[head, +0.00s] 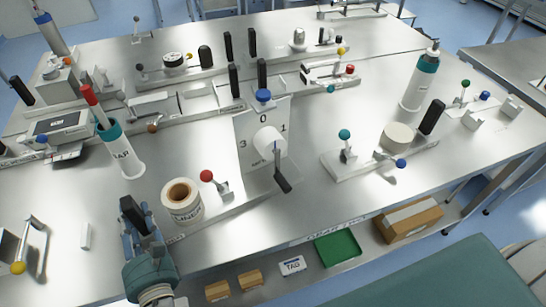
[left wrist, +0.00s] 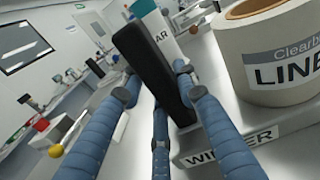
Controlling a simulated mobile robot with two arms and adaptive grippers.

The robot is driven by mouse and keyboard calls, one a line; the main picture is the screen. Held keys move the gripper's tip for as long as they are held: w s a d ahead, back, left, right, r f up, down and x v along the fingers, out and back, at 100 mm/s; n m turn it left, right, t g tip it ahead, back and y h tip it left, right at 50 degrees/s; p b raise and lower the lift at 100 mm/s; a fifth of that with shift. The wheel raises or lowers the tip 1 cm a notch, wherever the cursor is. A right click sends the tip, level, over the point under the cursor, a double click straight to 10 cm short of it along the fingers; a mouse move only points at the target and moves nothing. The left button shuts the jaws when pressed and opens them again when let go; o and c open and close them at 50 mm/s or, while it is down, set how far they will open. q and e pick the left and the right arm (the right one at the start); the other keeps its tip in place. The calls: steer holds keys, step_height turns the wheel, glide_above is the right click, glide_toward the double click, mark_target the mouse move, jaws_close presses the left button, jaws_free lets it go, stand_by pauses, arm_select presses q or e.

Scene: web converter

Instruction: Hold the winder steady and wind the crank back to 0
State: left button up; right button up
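The winder's white dial plate (head: 247,125) stands mid-table in the head view, with 0 at the top, 3 left and 1 right. Its crank has a pale hub and an arm hanging down to a black grip (head: 283,184), away from 0. A black upright handle (head: 131,213) stands at the winder's left end; it fills the middle of the left wrist view (left wrist: 150,70). My left gripper (head: 143,222) is at this handle, its blue fingers (left wrist: 158,78) on either side. Firm contact is unclear. My right gripper is not in view.
A liner roll (head: 181,203) and a red-knobbed lever (head: 207,177) stand between handle and dial. A white teal-banded cylinder (head: 122,152) stands behind. A yellow-knobbed crank (head: 19,267) is at the left. A green tray (head: 338,249) lies below the front edge.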

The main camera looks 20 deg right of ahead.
arm_select(q)
jaws_close()
steer(key=shift+r, duration=0.3)
steer(key=shift+w+f, duration=0.1)
steer(key=shift+f, duration=0.3)
steer(key=shift+f, duration=0.15)
